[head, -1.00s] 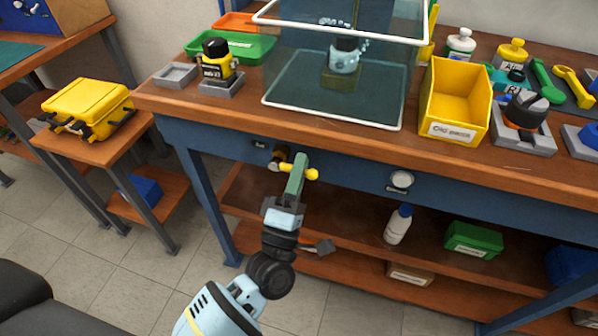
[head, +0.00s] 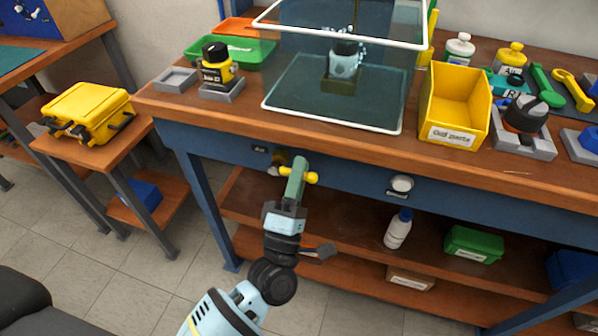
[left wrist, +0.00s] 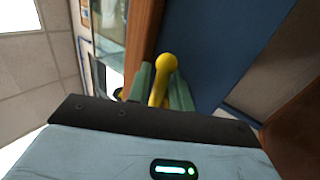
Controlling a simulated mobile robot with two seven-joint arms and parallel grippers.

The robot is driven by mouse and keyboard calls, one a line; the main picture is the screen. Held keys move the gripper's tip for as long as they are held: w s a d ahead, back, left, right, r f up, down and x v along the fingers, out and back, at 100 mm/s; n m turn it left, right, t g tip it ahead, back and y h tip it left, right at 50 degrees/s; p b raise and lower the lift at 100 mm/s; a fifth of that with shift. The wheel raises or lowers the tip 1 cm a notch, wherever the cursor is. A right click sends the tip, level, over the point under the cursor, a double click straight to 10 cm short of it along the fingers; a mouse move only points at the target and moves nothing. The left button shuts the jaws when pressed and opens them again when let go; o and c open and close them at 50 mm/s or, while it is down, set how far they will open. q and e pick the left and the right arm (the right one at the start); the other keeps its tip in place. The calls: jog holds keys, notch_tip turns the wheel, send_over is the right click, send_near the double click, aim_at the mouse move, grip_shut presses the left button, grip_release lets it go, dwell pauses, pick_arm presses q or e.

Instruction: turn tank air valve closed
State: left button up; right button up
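The tank air valve is on the blue front apron of the bench, and its brass body (head: 280,157) is partly hidden behind my left gripper. Its yellow handle (head: 312,178) lies roughly sideways, with a round knob showing right of the fingers. My left gripper (head: 297,172) has green fingers across the handle. In the left wrist view, the yellow handle (left wrist: 163,75) stands between the two green fingers, which are close against it on both sides; the gripper looks shut on it. My right gripper is not in view.
The wooden bench top (head: 330,134) overhangs the valve. A round white gauge (head: 402,183) sits on the apron to the right. A lower shelf holds a white bottle (head: 398,228) and a green box (head: 473,244). A yellow case (head: 88,112) stands on a side table at left.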

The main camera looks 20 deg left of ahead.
pick_arm(q)
jog(key=v, duration=0.7)
jog(key=shift+s+f+b, duration=0.25)
jog(key=shift+s+b, duration=0.1)
jog(key=shift+b, duration=0.05)
